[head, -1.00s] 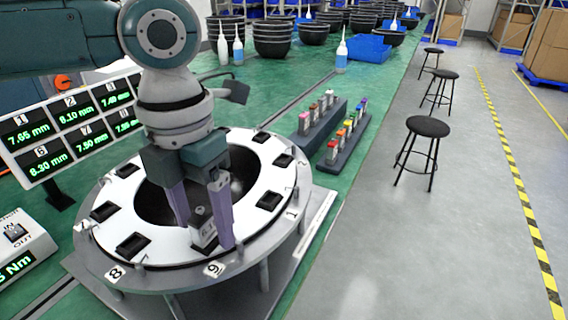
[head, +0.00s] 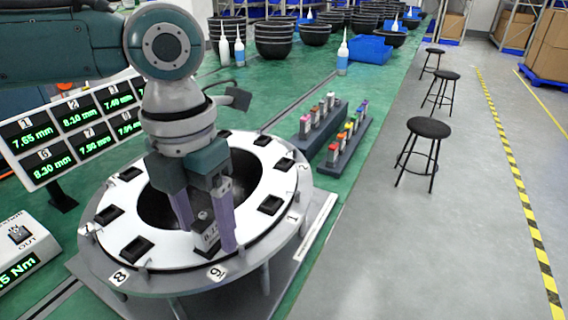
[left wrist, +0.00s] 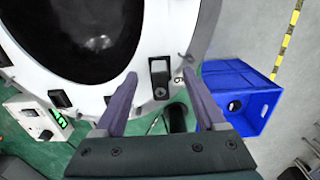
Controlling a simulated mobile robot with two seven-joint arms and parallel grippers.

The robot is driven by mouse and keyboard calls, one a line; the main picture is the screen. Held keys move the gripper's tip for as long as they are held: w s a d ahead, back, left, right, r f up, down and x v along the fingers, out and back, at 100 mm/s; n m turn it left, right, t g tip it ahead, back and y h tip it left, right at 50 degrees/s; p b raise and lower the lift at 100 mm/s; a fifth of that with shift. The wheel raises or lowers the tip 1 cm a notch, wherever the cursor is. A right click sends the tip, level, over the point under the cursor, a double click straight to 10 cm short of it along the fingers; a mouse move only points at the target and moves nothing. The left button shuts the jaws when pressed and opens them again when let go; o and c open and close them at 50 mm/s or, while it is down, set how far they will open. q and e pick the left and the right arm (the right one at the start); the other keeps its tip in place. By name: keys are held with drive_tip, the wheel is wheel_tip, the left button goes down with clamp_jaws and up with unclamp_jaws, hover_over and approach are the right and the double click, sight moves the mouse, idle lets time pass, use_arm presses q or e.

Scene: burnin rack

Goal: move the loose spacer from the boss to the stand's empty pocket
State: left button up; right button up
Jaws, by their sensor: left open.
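The round stand (head: 172,262) has a white ring with dark rectangular pockets around a black bowl. A small grey block, apparently the spacer (head: 207,229), stands upright at the ring's near edge by a number tag (head: 217,273). Its printed value is too small to read surely. My left gripper (head: 207,238) points down, its purple fingers open on either side of the block. In the left wrist view the block (left wrist: 160,91) lies between the open fingertips (left wrist: 159,75), with gaps on both sides. I cannot pick out the boss or tell which pocket is empty. My right gripper is not in view.
A display board (head: 75,130) with green readings and a torque box (head: 22,250) stand left of the stand. Racks of coloured blocks (head: 345,140) lie to the right. In the left wrist view, a blue crate (left wrist: 240,92) shows at right. Bowls and bottles are farther back.

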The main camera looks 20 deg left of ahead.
sight(203, 213)
use_arm(q)
drive_tip(key=shift+c, duration=0.4)
clamp_jaws()
drive_tip(key=shift+r, duration=0.1)
idle(1.1)
drive_tip(key=shift+r+p, duration=2.9)
drive_tip(key=shift+p, duration=0.2)
